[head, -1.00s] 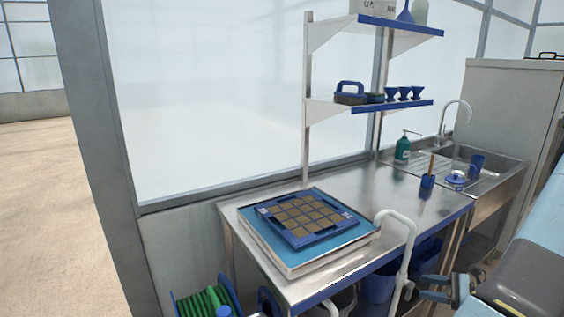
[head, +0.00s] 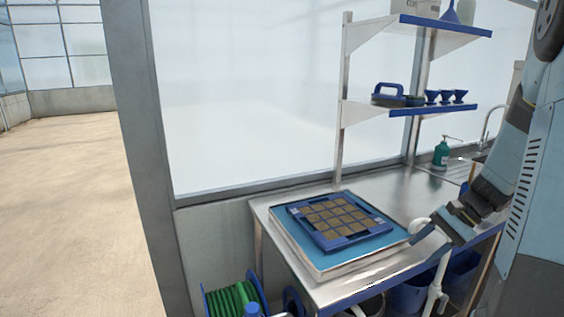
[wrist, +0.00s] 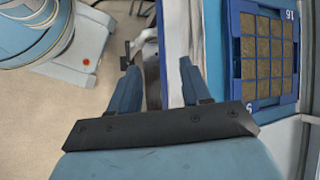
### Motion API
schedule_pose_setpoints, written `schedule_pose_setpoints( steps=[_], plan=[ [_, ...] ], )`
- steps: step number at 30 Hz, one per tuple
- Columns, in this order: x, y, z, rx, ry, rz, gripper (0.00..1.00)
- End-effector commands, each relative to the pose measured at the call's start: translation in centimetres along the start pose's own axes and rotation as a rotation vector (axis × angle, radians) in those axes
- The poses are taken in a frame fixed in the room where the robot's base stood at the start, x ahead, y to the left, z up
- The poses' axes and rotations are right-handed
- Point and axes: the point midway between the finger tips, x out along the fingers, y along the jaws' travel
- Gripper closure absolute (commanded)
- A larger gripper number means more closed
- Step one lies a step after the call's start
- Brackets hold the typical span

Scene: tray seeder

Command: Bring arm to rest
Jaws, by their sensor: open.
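My gripper (head: 430,229) is open and empty in the head view, at the right, by the front right of the tray on the bench. In the wrist view its two blue fingers (wrist: 160,88) stand apart with nothing between them. My arm comes down along the right side of the head view and hides part of the sink and bench. The blue seed tray (head: 339,220), filled with brown soil cells, lies on a light-blue-topped platform (head: 290,241). In the wrist view the seed tray (wrist: 233,60) is to the right of the fingers.
The steel bench (head: 395,190) is clear behind the tray. A shelf rack (head: 344,130) stands at the back, with a green soap bottle (head: 441,155) near the sink. A white pipe (head: 437,285) rises at the bench front. A green hose reel (head: 232,298) sits below. Open floor lies left.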

Motion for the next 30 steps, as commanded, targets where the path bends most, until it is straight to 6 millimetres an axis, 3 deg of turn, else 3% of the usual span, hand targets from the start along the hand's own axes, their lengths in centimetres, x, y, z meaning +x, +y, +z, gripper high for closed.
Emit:
schedule_pose_setpoints(
  steps=[12,30],
  plan=[
    [-1.8,-2.7,9.1,-0.346,0.206,0.215,0.52],
    [-4.8,-2.7,20.3,-0.833,0.541,0.387,0.52]
  ],
)
